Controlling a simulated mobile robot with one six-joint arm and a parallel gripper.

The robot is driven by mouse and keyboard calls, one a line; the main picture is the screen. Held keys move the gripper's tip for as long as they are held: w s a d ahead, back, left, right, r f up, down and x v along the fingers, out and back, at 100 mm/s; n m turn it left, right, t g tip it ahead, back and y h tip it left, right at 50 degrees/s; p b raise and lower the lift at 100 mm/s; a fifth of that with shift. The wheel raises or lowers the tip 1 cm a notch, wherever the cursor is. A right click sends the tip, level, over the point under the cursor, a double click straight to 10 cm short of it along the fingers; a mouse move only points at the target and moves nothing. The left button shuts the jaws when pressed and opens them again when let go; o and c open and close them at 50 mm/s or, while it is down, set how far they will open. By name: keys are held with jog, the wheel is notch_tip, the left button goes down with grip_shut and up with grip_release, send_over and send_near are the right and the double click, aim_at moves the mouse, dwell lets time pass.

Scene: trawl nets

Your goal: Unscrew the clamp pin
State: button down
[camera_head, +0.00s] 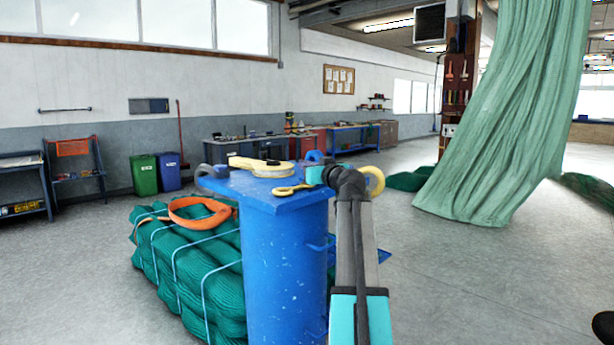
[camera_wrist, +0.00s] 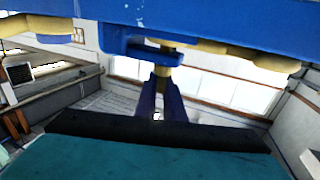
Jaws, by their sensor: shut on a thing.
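The blue post (camera_head: 285,270) stands in front of me with a square blue top plate (camera_head: 262,200). A blue clamp (camera_head: 315,156) shows at the plate's far right side, partly hidden by my arm. In the wrist view a blue lug (camera_wrist: 150,54) sits against the blue plate (camera_wrist: 240,18). A short yellowish pin (camera_wrist: 162,71) sits at this lug, between the blue fingers of my gripper (camera_wrist: 162,82). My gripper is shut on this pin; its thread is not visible. In the head view my gripper's fingertips are mostly hidden behind my wrist.
A yellow shackle (camera_head: 262,165), a small yellow piece (camera_head: 292,189) and a dark shackle (camera_head: 214,171) lie on the plate. A yellow ring (camera_head: 373,180) shows beyond my arm. Bundled green net (camera_head: 210,270) with an orange strap (camera_head: 190,220) lies left of the post.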

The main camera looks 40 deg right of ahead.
jog(key=shift+d+f+n+t+y+b, duration=0.15)
jog(key=shift+n+y+b, duration=0.55)
jog(key=shift+b, duration=0.75)
jog(key=shift+n+t+y+b, duration=0.25)
jog(key=shift+n+y+b, duration=0.15)
jog(key=shift+y+b, duration=0.8)
jog(key=n+y+b, duration=0.1)
jog(key=y+b, duration=0.1)
jog(key=b, duration=0.1)
jog(key=shift+n, duration=0.3)
jog(key=shift+n+y+b, duration=0.4)
jog(key=shift+y+b, duration=0.1)
jog(key=shift+y, duration=0.1)
jog(key=shift+r+n+g+y, duration=0.15)
jog(key=shift+n+y, duration=0.3)
jog(key=shift+y, duration=0.25)
jog(key=shift+r+n+g+y, duration=0.15)
jog(key=shift+n+y, duration=0.3)
jog(key=shift+y, duration=0.25)
jog(key=shift+f+y, duration=0.1)
jog(key=shift+y, duration=0.2)
jog(key=shift+n+g+y+p, duration=0.6)
jog(key=shift+n+y+p, duration=0.6)
jog(key=shift+p, duration=0.75)
jog(key=n+g+y+p, duration=0.2)
jog(key=n+y+p, duration=0.1)
jog(key=p, duration=1.3)
jog(key=shift+g+y, duration=0.4)
jog(key=shift+y, duration=0.3)
